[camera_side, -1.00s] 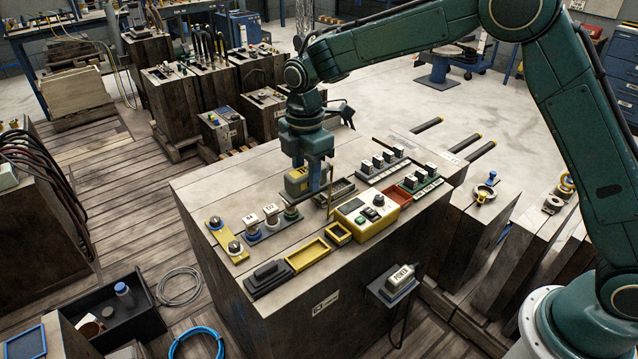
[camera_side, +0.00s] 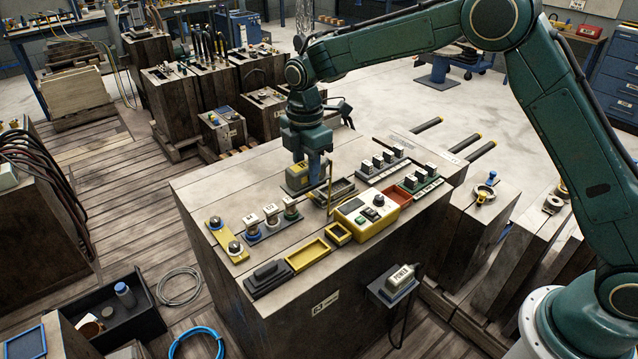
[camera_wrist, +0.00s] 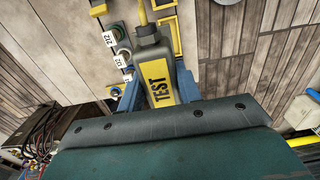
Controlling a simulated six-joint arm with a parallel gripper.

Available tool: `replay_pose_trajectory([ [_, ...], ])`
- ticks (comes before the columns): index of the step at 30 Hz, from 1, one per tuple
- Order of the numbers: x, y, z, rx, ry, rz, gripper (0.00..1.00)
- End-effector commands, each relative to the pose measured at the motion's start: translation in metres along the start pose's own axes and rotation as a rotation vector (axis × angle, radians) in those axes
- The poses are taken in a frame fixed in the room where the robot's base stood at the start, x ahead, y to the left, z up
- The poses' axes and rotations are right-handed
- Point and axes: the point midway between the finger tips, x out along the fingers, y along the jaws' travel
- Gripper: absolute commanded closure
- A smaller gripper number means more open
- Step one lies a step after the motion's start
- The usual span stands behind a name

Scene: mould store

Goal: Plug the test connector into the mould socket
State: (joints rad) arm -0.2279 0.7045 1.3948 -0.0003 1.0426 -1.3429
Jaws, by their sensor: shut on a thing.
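The test connector (camera_wrist: 150,60) has a dark grey body with a yellow TEST label and a yellow lead at its far end in the wrist view. My gripper (camera_wrist: 157,88) is shut on it, with a blue finger on each side. In the side view, my gripper (camera_side: 313,172) is over the block's top, with the grey and yellow connector (camera_side: 297,178) beside its fingers. I cannot tell whether the connector touches the block. I cannot single out the mould socket; a dark rectangular recessed fitting (camera_side: 342,189) lies just right of my gripper.
Capped round fittings (camera_side: 271,213) stand left of my gripper. A yellow control box (camera_side: 364,212) and an empty yellow tray (camera_side: 307,254) lie in front. Rows of small modules (camera_side: 383,160) stand to the right. A POWER plug (camera_side: 400,277) sits on the block's side. The block's left top is mostly clear.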

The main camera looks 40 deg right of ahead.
Motion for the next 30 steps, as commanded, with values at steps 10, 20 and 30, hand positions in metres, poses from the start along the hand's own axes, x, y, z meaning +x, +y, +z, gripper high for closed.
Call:
replay_pose_trajectory([
  [10, 0.038, 0.062, 0.068, 0.005, 0.000, 0.000, 0.96],
  [20, 0.081, 0.102, 0.148, 0.004, 0.001, 0.000, 0.96],
  [30, 0.103, 0.114, 0.190, 0.000, 0.001, 0.001, 0.96],
])
